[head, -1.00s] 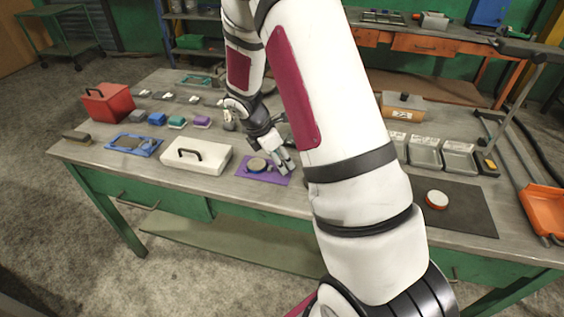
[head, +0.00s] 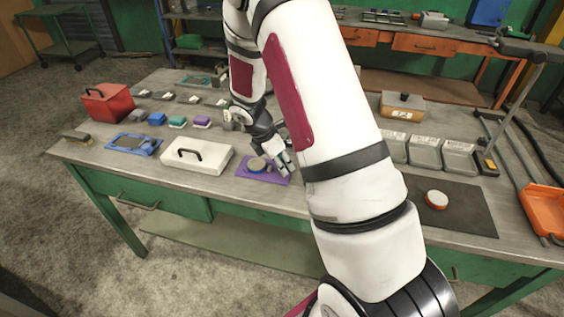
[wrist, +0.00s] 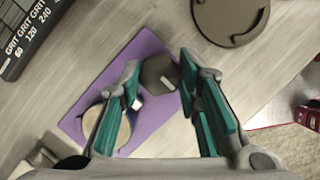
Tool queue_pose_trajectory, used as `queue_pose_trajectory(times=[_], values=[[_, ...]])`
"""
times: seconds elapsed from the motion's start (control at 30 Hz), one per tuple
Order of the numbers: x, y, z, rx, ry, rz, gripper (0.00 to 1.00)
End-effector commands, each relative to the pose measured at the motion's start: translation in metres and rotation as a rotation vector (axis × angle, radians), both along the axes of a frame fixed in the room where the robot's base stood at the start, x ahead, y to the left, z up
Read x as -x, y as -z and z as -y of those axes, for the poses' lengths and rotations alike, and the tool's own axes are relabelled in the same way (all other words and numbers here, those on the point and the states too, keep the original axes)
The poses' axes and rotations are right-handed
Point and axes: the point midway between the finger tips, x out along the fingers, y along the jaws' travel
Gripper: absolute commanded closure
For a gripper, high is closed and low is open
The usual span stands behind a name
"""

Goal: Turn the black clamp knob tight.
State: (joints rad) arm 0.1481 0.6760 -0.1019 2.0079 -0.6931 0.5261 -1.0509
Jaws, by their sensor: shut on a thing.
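The black clamp knob (wrist: 158,74) is a dark, many-sided knob with a short pale mark on its top. In the wrist view it sits between the fingertips of my gripper (wrist: 160,80), whose teal-padded fingers are shut on it. It stands over a purple plate (wrist: 150,46). A round tan disc (wrist: 92,120) lies on the plate, partly hidden by my left finger. In the head view my gripper (head: 284,163) is over the right part of the purple plate (head: 247,176), and the knob is too small or hidden to make out.
A white box with a black handle (head: 211,163) stands left of the plate. A dark mat (head: 470,207) with a red-rimmed round tin (head: 437,200) lies to the right, behind my arm. Grey bins (head: 425,152) stand farther back. In the wrist view a dark round lid (wrist: 225,18) is nearby.

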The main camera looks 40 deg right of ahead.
Motion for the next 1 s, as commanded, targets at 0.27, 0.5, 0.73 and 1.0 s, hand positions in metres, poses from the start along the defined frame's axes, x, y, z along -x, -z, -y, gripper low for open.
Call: queue_pose_trajectory(times=[0.27,0.5,0.73,1.0], values=[[-0.0015,0.0007,0.0005,0.000,0.101,0.000,0.97],[-0.0030,0.0015,0.0012,0.001,0.295,-0.001,0.97],[-0.0043,0.0017,0.0018,0.001,0.513,0.000,0.97],[-0.0052,0.0019,0.0027,0.001,0.769,0.000,0.97]])
